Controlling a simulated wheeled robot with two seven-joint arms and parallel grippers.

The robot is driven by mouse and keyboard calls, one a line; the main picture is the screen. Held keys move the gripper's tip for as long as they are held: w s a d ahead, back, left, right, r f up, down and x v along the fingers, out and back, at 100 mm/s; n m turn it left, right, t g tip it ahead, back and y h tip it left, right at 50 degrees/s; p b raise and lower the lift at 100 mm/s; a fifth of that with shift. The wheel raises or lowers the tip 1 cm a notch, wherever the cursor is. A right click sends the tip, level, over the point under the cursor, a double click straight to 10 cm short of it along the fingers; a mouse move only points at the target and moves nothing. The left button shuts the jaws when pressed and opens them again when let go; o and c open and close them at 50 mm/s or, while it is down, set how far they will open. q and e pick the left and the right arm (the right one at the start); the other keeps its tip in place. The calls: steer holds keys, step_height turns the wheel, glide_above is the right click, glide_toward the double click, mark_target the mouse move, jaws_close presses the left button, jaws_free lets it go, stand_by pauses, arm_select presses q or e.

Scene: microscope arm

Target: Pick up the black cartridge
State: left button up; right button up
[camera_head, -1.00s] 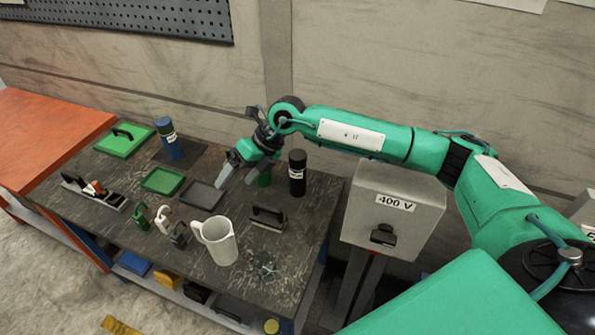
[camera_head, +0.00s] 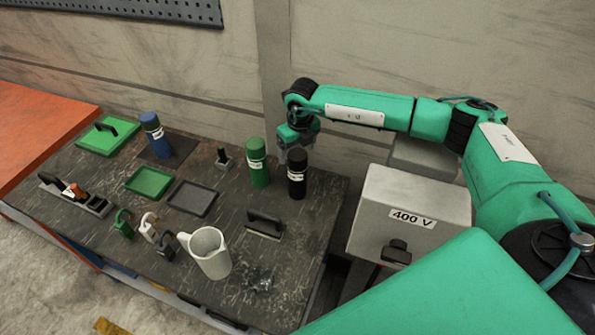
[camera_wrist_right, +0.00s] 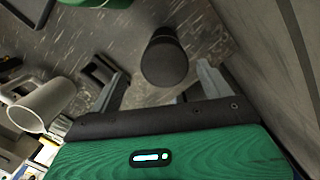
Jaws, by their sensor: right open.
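The black cartridge (camera_head: 297,173) stands upright near the right back part of the dark workbench (camera_head: 318,215). It has a white label. In the right wrist view the black cartridge (camera_wrist_right: 164,60) shows from its round end, between and ahead of the two grey fingers. My right gripper (camera_head: 296,150) is open and empty, just above and behind the cartridge in the head view. Its fingers also show in the right wrist view (camera_wrist_right: 160,92), apart from each other. My left gripper is not in view.
A green cartridge (camera_head: 258,163) stands close left of the black one, and a blue one (camera_head: 154,135) farther left. A white jug (camera_head: 209,252) and a black-handled block (camera_head: 264,223) are in front. A 400 V box (camera_head: 415,210) stands right of the bench.

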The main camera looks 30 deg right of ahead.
mark_target(298, 154)
steer(key=shift+w+f+p, duration=0.1)
steer(key=shift+f+p, duration=0.5)
steer(key=shift+p, duration=0.1)
steer(key=f, duration=0.1)
steer(key=f+p, duration=0.2)
steer(key=f, duration=0.1)
steer(key=shift+w+d, duration=0.25)
steer(key=shift+w, duration=0.1)
steer(key=shift+f, duration=0.2)
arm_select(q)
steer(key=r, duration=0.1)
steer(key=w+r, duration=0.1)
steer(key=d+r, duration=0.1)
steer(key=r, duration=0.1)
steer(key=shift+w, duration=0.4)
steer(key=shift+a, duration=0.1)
arm_select(e)
steer(key=shift+c, duration=0.4)
steer(key=c, duration=1.5)
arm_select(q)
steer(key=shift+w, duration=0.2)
arm_select(e)
steer(key=shift+c, duration=0.8)
steer(key=shift+r, duration=0.1)
